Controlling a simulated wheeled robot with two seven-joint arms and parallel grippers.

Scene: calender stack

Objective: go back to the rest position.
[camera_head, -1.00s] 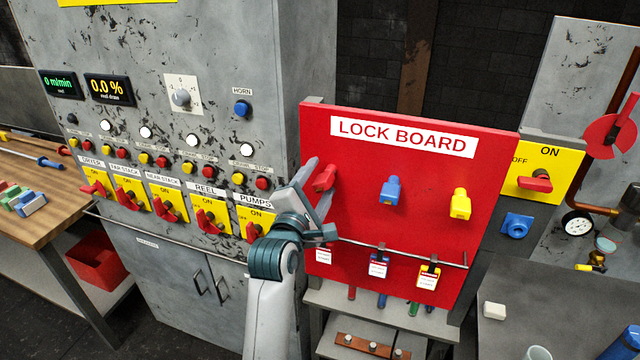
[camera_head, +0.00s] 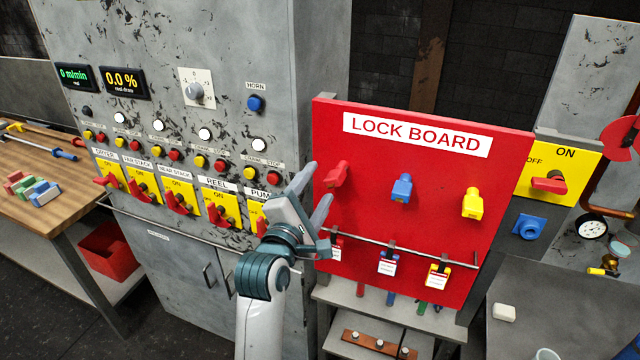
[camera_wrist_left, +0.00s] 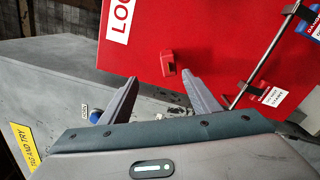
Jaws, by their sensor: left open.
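My left gripper (camera_head: 313,188) is raised in front of the left edge of the red lock board (camera_head: 420,230). Its two fingers are apart and nothing is between them. In the left wrist view the open fingers (camera_wrist_left: 158,98) point toward the board, and a red padlock (camera_wrist_left: 168,62) hangs on it beyond the fingertips. The red padlock (camera_head: 336,173), a blue padlock (camera_head: 401,188) and a yellow padlock (camera_head: 472,203) hang in a row on the board. My right gripper is not in view.
The grey control cabinet (camera_head: 190,270) with yellow switches stands left of the arm. A rail with tags (camera_head: 387,263) crosses the lower board. A wooden bench (camera_head: 60,190) with coloured blocks is at far left. A low step (camera_head: 345,300) stands beneath the board.

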